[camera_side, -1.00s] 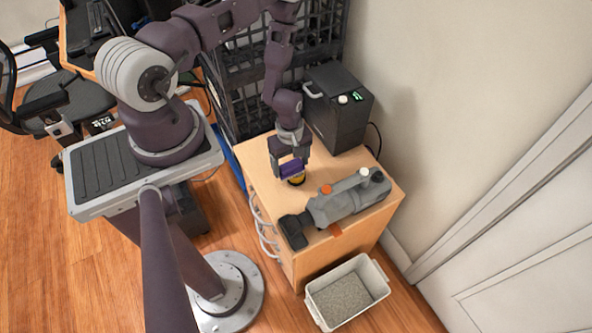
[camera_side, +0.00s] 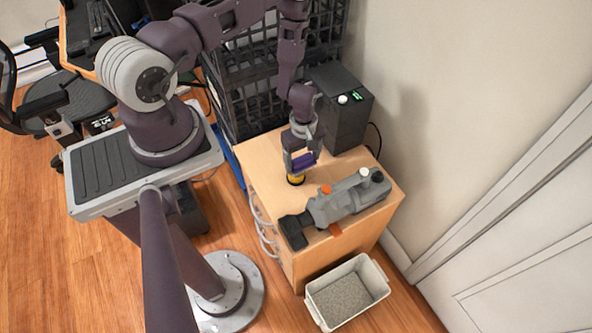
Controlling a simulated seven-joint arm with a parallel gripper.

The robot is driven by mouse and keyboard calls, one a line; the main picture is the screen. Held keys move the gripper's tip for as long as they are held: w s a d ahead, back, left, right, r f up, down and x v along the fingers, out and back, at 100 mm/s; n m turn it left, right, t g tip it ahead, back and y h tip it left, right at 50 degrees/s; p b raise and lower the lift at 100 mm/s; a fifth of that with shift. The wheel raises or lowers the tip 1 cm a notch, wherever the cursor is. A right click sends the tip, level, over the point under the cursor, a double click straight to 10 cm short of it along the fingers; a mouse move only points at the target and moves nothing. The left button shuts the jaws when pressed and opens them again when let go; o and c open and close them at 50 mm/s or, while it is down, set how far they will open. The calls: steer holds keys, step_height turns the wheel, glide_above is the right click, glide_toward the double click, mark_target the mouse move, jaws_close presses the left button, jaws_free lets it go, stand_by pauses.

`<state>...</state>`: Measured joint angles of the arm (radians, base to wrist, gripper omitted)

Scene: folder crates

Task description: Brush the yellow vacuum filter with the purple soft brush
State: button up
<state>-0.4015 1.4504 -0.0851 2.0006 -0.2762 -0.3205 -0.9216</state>
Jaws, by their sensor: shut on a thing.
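My gripper (camera_side: 299,158) is shut on the purple soft brush (camera_side: 303,161), over the wooden cabinet top. The yellow vacuum filter (camera_side: 295,179) stands on the cabinet top right below the brush, with a dark upper part. The brush overlaps the filter's upper edge in this view; I cannot tell whether they touch. My gripper's fingers hide part of the brush.
A grey handheld vacuum (camera_side: 345,199) with orange parts lies on the wooden cabinet (camera_side: 262,163) in front of the filter. A black box (camera_side: 340,112) with a green display stands behind. A white bin (camera_side: 348,293) of grey granules is on the floor. The cabinet's left part is clear.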

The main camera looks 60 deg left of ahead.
steer(key=shift+w, duration=0.7)
steer(key=shift+r, duration=0.1)
steer(key=shift+r, duration=0.7)
steer(key=shift+f, duration=0.2)
steer(key=shift+r, duration=2.05)
